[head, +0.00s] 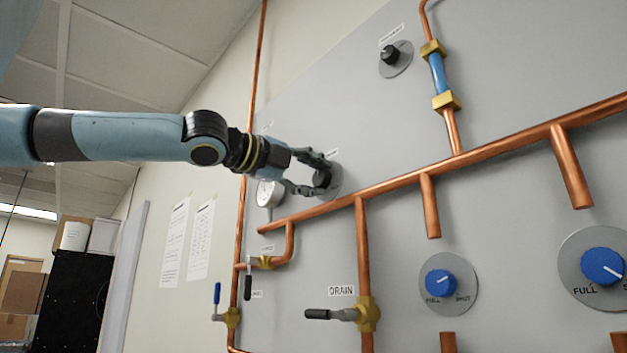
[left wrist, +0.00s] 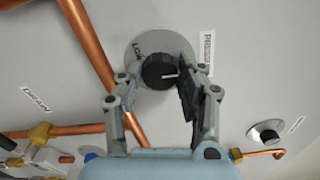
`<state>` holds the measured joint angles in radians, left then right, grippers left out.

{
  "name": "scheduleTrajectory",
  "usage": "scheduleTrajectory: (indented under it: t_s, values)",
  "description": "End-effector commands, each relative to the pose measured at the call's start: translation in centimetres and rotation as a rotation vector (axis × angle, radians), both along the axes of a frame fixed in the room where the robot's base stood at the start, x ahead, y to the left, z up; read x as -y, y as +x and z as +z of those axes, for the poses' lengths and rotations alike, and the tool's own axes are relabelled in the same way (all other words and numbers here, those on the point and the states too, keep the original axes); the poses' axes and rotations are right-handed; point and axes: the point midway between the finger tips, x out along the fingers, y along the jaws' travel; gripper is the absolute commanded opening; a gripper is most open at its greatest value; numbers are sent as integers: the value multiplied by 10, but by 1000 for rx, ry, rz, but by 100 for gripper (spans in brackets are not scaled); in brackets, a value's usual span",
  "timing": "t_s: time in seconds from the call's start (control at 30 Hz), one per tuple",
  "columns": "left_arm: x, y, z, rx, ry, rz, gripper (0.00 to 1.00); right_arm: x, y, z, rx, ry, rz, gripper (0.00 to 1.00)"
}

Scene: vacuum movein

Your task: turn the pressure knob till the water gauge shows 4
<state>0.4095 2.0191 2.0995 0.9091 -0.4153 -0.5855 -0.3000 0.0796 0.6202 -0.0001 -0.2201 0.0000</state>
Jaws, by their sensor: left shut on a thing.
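The black pressure knob (head: 324,178) sits on a round grey plate on the wall panel. It also shows in the left wrist view (left wrist: 158,72), with a white pointer mark on its face and a label beside the plate. My left gripper (head: 312,174) is shut on the knob, with one finger on each side of it; the fingers also show in the left wrist view (left wrist: 158,88). The round white water gauge (head: 269,194) is just left of the knob, partly behind the gripper. Its reading is too small to make out. My right gripper is not in view.
Copper pipes (head: 480,155) run across the panel close below the knob. A DRAIN valve handle (head: 330,314) sticks out lower down. Another black knob (head: 390,55) is at the upper right, and blue knobs (head: 451,283) (head: 602,266) are at the lower right.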

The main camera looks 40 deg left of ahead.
Motion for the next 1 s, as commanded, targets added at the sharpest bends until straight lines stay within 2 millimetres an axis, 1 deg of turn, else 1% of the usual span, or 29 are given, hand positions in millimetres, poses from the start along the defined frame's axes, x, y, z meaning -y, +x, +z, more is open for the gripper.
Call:
scheduleTrajectory:
  t_s: [0.2,0.7,1.0]
  values:
    - [1,0,-2,14,205,-1,6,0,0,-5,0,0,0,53]
    - [1,0,-3,53,674,-2,6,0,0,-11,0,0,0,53]
    - [2,0,-3,74,923,-5,6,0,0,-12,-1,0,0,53]
